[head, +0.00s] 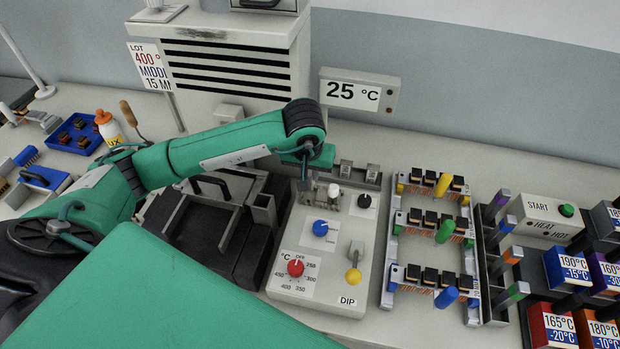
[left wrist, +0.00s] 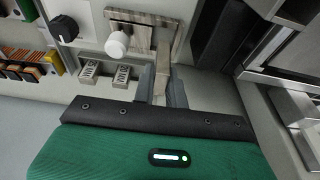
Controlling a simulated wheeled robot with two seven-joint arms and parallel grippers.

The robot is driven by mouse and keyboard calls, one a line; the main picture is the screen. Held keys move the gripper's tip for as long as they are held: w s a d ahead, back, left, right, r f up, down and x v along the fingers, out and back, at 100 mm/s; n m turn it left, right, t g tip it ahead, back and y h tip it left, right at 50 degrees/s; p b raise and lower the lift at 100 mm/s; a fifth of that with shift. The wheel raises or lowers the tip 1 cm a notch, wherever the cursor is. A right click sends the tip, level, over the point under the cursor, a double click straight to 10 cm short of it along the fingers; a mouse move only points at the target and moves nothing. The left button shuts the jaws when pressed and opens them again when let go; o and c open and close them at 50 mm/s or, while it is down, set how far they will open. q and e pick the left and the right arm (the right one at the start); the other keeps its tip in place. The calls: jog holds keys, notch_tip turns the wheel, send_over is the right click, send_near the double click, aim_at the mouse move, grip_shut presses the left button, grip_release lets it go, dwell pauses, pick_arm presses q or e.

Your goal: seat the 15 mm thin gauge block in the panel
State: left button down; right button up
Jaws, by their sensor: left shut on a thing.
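The grey control panel (head: 334,262) lies on the bench in the middle of the head view, with knobs and a lever on it. My left gripper (head: 307,182) is over its upper left corner, pointing down. In the left wrist view the gripper (left wrist: 163,88) is shut on a thin, brownish metal block (left wrist: 162,58), which I take for the gauge block. The block's far end is beside or over a streaked metal plate (left wrist: 144,33) on the panel, near a white knob (left wrist: 117,45). I cannot tell whether it is in a slot. My right gripper is not in view.
Racks of components (head: 428,247) stand just right of the panel, with a START box (head: 545,216) beyond. A dark open fixture (head: 222,222) is close on the left. A vented cabinet (head: 225,68) and a lot sign (head: 150,68) stand behind.

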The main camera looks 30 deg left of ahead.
pick_arm(q)
notch_tip(320, 180, down, 4)
jog(key=shift+r+p, duration=0.25)
jog(key=shift+p, duration=0.2)
jog(key=shift+f, duration=0.2)
jog(key=shift+f+b, duration=0.2)
jog(key=shift+b, duration=0.15)
jog(key=c, duration=1.4)
grip_release()
jog(key=shift+c, duration=0.2)
jog(key=shift+r, duration=0.1)
jog(key=shift+r+p, duration=0.2)
jog(key=shift+p, duration=0.15)
jog(key=shift+r, duration=0.25)
jog(key=b+v, duration=0.3)
jog(key=v, duration=0.8)
jog(key=shift+r, duration=0.15)
